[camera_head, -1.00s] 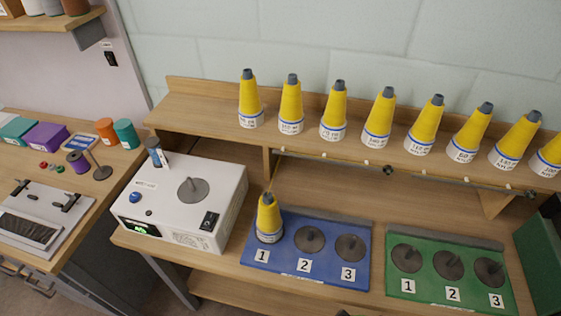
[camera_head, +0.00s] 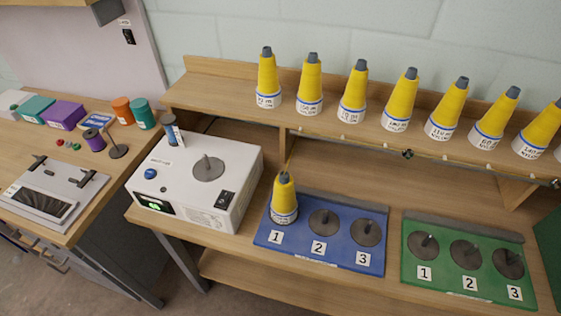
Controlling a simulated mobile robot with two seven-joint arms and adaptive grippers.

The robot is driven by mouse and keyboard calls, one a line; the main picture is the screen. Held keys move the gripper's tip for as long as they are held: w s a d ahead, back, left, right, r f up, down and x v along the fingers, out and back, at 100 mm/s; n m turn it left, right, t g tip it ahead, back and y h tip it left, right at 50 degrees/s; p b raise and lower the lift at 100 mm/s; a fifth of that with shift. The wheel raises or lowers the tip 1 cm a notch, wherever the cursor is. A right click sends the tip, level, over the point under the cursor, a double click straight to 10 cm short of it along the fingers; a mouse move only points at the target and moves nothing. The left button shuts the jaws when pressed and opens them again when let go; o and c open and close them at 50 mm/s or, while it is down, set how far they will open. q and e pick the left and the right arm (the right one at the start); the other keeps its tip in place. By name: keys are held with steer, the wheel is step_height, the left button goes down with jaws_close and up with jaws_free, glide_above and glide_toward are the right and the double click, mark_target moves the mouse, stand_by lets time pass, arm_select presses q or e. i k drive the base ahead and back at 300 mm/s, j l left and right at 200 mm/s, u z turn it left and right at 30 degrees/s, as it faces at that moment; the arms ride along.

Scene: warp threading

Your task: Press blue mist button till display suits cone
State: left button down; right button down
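A white box-shaped machine (camera_head: 195,180) stands on the bench at centre left. Its front left corner carries a round blue button (camera_head: 150,173). A small green-lit display (camera_head: 154,205) is on its front face; its reading is too small to make out. A bare spindle disc (camera_head: 208,168) is on its top. A yellow cone (camera_head: 284,198) stands upright at position 1 of the blue board (camera_head: 318,258); its label is too small to read. Neither of my grippers is in view.
Several yellow cones (camera_head: 352,92) stand along the shelf above the bench. A green board (camera_head: 463,285) with bare discs is at the right. A small dark-topped bottle (camera_head: 172,130) stands at the machine's back left. A side table at left holds coloured boxes (camera_head: 64,113).

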mark_target(150, 173)
steer(key=k+j+z, duration=0.3)
steer(key=k+j, duration=0.15)
steer(key=k+j+z, duration=0.25)
steer(key=k+j, duration=0.2)
